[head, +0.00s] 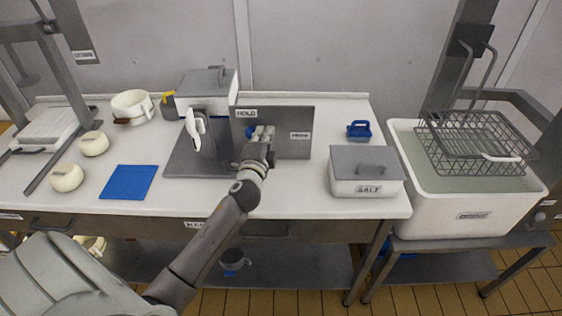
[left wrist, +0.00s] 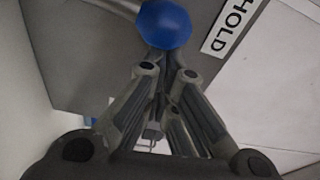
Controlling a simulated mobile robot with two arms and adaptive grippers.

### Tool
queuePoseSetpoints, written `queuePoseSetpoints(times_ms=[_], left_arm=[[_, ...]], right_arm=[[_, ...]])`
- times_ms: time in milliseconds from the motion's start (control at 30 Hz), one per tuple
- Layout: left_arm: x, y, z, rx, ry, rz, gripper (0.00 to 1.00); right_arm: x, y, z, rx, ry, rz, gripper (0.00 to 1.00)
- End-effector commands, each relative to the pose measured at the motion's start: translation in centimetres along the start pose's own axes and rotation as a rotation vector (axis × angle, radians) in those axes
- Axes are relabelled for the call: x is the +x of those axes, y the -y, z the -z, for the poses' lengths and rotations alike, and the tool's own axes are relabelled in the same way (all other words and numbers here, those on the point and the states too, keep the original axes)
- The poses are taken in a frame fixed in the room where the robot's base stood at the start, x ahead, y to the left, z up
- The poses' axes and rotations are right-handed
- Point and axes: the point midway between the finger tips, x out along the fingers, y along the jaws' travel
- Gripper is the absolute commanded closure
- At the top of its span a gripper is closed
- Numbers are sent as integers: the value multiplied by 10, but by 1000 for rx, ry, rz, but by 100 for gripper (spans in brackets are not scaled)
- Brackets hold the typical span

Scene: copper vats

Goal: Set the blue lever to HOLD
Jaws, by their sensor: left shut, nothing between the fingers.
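The blue lever's round knob (left wrist: 165,24) is right at the fingertips of my left gripper (left wrist: 163,62) in the left wrist view. The fingers are shut with nothing between them; I cannot tell whether they touch the knob. The HOLD label (left wrist: 233,20) is just right of the knob there. In the head view, my left gripper (head: 259,140) is in front of the grey panel (head: 290,122), and a little of the blue knob (head: 250,132) shows beside it. The HOLD label (head: 246,113) is at the panel's upper left, and a second label (head: 300,135) is at its right. My right gripper is not in view.
A grey machine (head: 207,95) with a white handle stands left of the panel. A box marked SALT (head: 366,187) and a small blue item (head: 359,130) are to the right. A blue mat (head: 128,182) lies at left. A wire basket (head: 475,145) sits over a water-filled tub (head: 440,215).

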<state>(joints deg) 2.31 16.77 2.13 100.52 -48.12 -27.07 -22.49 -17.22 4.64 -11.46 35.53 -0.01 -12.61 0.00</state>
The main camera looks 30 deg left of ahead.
Motion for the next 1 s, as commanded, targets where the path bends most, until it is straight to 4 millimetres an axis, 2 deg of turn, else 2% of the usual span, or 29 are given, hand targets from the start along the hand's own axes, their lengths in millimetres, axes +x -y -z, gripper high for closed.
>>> queuePoseSetpoints(times_ms=[400,1000], left_arm=[[-2,6,-12,-143,-1,20,100],[-2,7,-13,-152,0,21,100]], right_arm=[[8,0,0,0,0,0,100],[8,0,0,1,-1,0,100]])
